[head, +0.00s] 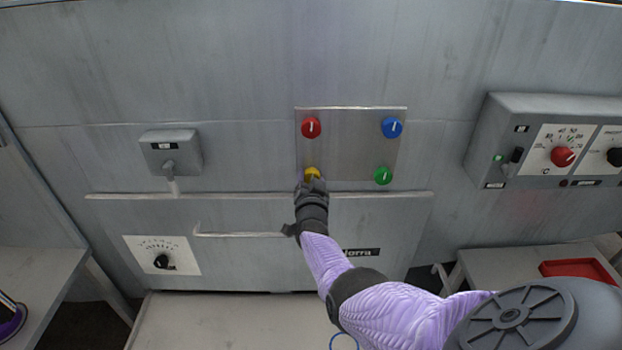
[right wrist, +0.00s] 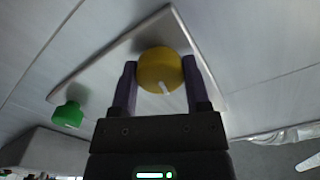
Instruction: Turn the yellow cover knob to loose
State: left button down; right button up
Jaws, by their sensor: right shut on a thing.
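The yellow cover knob (head: 312,173) is at the lower left of a square metal plate (head: 350,150) on the grey machine front. My right gripper (head: 311,184) reaches up to it from below. In the right wrist view the yellow knob (right wrist: 163,71) sits between the two fingers of my right gripper (right wrist: 160,80), which is shut on it. A white mark on the knob's face points down and slightly right in that view. In the head view the gripper hides part of the knob. My left gripper is not in view.
A red knob (head: 311,128), a blue knob (head: 392,128) and a green knob (head: 383,176) share the plate. A long ledge (head: 140,196) runs just below it. A control box (head: 540,120) juts out at right, a switch box (head: 170,150) at left.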

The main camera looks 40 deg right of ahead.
jog(key=shift+f+n, duration=0.15)
jog(key=shift+n, duration=0.55)
jog(key=o, duration=1.3)
